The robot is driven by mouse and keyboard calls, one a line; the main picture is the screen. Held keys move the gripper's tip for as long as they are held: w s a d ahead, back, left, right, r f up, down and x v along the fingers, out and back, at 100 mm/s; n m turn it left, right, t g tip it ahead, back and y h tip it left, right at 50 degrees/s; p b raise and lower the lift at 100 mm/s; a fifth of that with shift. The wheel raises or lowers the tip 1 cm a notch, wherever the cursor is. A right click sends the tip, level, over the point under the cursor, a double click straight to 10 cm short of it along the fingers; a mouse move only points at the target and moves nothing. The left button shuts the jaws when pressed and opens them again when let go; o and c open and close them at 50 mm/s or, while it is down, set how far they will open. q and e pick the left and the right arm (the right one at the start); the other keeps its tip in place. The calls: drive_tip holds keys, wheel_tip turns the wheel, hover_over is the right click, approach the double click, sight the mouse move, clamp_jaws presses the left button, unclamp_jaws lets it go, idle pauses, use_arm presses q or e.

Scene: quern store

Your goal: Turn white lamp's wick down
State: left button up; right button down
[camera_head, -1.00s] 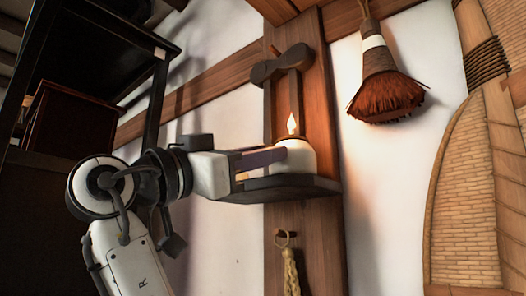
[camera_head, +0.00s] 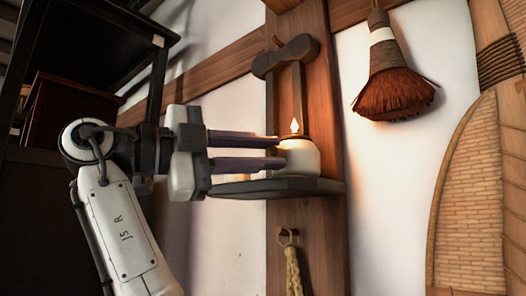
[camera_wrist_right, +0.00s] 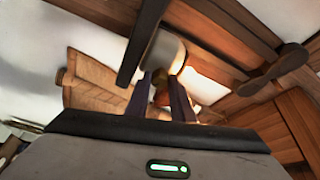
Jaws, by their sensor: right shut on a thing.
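The white lamp (camera_head: 300,158) stands upright on a small dark wall shelf (camera_head: 280,187), with a small pale flame at its top. It also shows in the right wrist view (camera_wrist_right: 168,52). My right gripper (camera_head: 278,153) reaches in from the left, its two purple-grey fingers one above the other at the lamp's left side. In the right wrist view the fingers (camera_wrist_right: 160,82) close around a small brownish-yellow knob (camera_wrist_right: 160,95) beside the white body. The fingers hide part of the knob. My left gripper is out of view.
A dark wooden bracket piece (camera_head: 285,57) is on the post above the lamp. A brush (camera_head: 395,85) hangs at the right, and a braided rope (camera_head: 292,270) hangs below the shelf. A woven panel (camera_head: 470,210) stands far right. A dark rack (camera_head: 95,50) is at upper left.

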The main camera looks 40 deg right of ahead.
drive_tip(key=m+y, duration=0.1)
drive_tip(key=m, duration=0.3)
drive_tip(key=shift+r+t+y, duration=0.1)
drive_tip(key=shift+t+y, duration=0.2)
drive_tip(key=shift+y, duration=0.1)
drive_tip(key=shift+m+t+y, duration=0.5)
drive_tip(key=shift+m+y, duration=0.2)
drive_tip(key=shift+m, duration=1.3)
drive_tip(key=c, duration=1.5)
unclamp_jaws()
drive_tip(key=shift+c, duration=0.2)
drive_tip(key=shift+r, duration=0.1)
drive_tip(key=shift+s+a, duration=0.1)
